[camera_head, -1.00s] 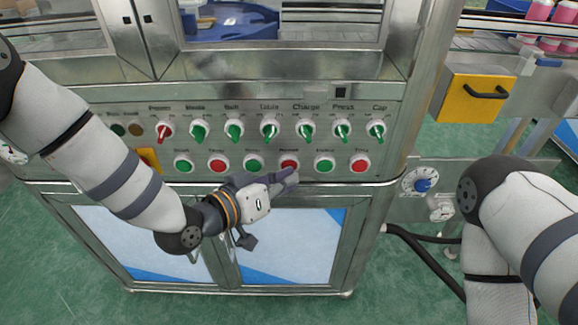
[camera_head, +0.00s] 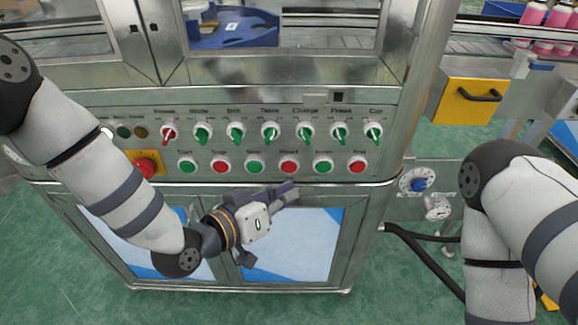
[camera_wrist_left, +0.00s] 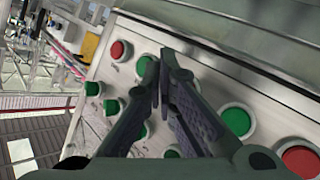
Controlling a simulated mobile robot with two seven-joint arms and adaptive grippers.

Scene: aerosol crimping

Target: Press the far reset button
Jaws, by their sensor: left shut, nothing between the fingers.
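The control panel has a lower row of alternating green and red round buttons with small, blurred labels. The fourth button, red (camera_head: 289,166), has a label that seems to read Reset. The red button at the row's right end (camera_head: 357,166) has a label I cannot read surely. My left gripper (camera_head: 292,191) is shut and empty, its tips just below the fourth button in the head view. In the left wrist view, the shut fingers (camera_wrist_left: 162,70) point at the panel, between a green button (camera_wrist_left: 235,120) and a farther green one (camera_wrist_left: 146,64); the fourth button is hidden there. My right gripper is out of view.
A row of selector knobs (camera_head: 270,132) sits above the buttons. A red mushroom button (camera_head: 146,167) on a yellow plate is beside my left forearm. Glass doors (camera_head: 300,245) lie below.

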